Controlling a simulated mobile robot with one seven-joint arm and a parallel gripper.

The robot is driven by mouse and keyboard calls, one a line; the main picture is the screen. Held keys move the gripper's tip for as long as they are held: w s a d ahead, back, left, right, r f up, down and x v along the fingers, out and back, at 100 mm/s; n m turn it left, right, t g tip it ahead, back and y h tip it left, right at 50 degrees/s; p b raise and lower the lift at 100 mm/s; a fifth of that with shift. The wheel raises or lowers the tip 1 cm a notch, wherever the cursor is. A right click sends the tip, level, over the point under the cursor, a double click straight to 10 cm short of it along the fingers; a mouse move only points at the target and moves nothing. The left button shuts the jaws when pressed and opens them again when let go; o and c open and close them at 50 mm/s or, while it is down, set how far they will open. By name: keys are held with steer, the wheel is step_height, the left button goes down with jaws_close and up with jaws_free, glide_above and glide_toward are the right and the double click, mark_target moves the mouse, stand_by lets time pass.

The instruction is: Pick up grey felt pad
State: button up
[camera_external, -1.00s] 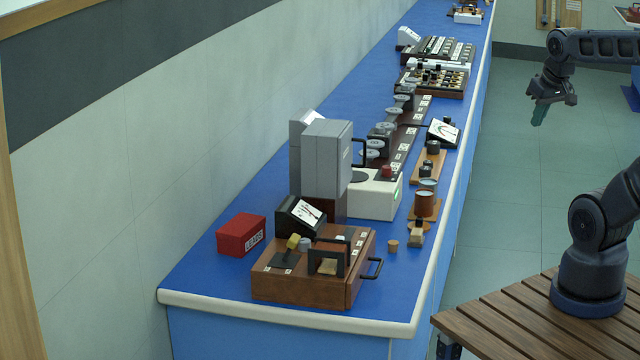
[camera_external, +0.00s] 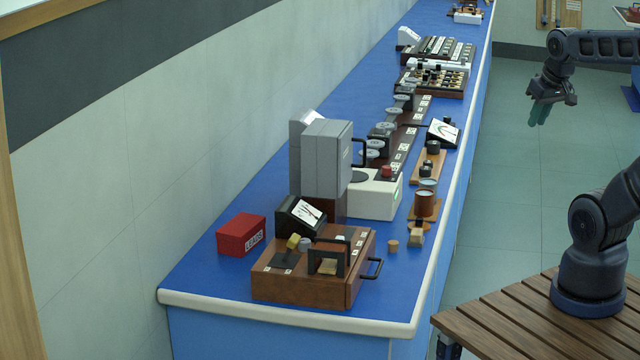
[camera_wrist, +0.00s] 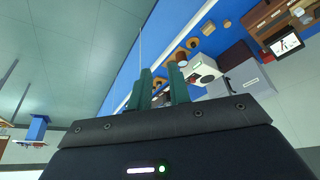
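My gripper (camera_external: 539,114) hangs in the air over the floor, to the right of the blue bench and well apart from it. Its two green fingers also show in the wrist view (camera_wrist: 162,88), apart with nothing visible between them, so it is open and empty. I cannot make out a grey felt pad for certain. A small dark grey square patch (camera_external: 284,261) lies on the brown wooden box (camera_external: 300,287) at the near end of the bench. I cannot tell whether it is felt.
The blue bench (camera_external: 205,285) carries a red leads box (camera_external: 240,235), a tall grey instrument (camera_external: 325,160), a white unit (camera_external: 375,196), a copper-coloured cup (camera_external: 424,204) and several other instruments. A slatted wooden surface (camera_external: 500,325) lies below my arm. The floor beside the bench is clear.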

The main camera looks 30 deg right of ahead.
steer(key=o, duration=1)
steer(key=shift+o, duration=0.2)
steer(key=shift+w, duration=0.15)
steer(key=n+g, duration=0.5)
steer(key=n, duration=0.4)
glide_above(417, 231)
step_height(417, 231, down, 24)
steer(key=shift+f, duration=5.05)
